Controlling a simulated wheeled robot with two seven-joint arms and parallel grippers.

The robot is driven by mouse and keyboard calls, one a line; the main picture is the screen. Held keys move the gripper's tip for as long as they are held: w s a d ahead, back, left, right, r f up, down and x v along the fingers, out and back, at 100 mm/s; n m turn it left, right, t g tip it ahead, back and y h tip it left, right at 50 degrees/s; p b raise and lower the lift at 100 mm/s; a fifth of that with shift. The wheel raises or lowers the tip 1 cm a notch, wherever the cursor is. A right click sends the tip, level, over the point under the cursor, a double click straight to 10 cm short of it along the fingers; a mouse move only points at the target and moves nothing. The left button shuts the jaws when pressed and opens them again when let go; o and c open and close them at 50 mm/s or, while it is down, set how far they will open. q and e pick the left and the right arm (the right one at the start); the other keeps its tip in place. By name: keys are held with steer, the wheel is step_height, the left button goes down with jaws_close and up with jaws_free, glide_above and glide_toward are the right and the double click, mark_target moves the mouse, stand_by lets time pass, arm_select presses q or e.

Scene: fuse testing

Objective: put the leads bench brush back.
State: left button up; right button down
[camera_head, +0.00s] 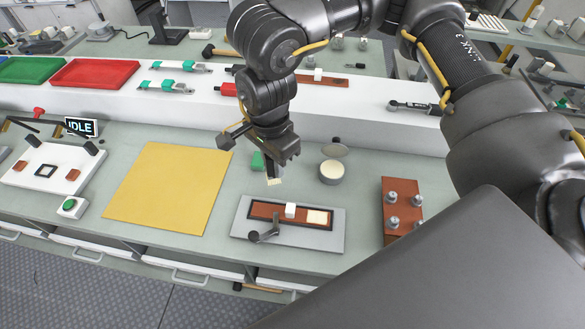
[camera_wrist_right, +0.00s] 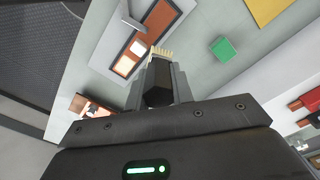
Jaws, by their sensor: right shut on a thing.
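My right gripper (camera_head: 276,166) hangs over the grey bench, behind the clamp plate and left of the round tin. It is shut on the bench brush, a small dark block with cream bristles (camera_head: 274,181) pointing down. In the right wrist view the brush's dark body (camera_wrist_right: 158,92) sits between the two fingers, with its pale bristles (camera_wrist_right: 161,52) past the tips. The bristles appear to be above the bench; the exact gap is unclear. My left gripper is not in view.
A grey plate (camera_head: 240,229) carries a brown strip and black lever. Nearby are a green block (camera_head: 257,161), round tin (camera_head: 332,173), brown block with metal posts (camera_head: 400,208) and yellow mat (camera_head: 170,188). A raised white shelf (camera_head: 210,112) runs behind. Bare bench lies right of the tin.

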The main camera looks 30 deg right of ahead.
steer(key=w+d+f+p, duration=0.2)
steer(key=w+d+f, duration=0.2)
steer(key=w+d+f+p, duration=0.1)
steer(key=w+d+f, duration=0.4)
steer(key=shift+d+p, duration=0.25)
steer(key=shift+p, duration=0.15)
steer(key=shift+w+d+f, duration=0.2)
steer(key=shift+f, duration=0.1)
step_height(320, 180, down, 3)
steer(key=shift+w+d+f+p, duration=0.1)
steer(key=shift+w+f+p, duration=0.05)
steer(key=shift+p, duration=0.45)
steer(key=shift+f, duration=0.1)
steer(key=shift+f+b, duration=0.2)
steer(key=shift+b, duration=0.1)
steer(key=c, duration=1.2)
jaws_free()
steer(key=shift+r, duration=0.1)
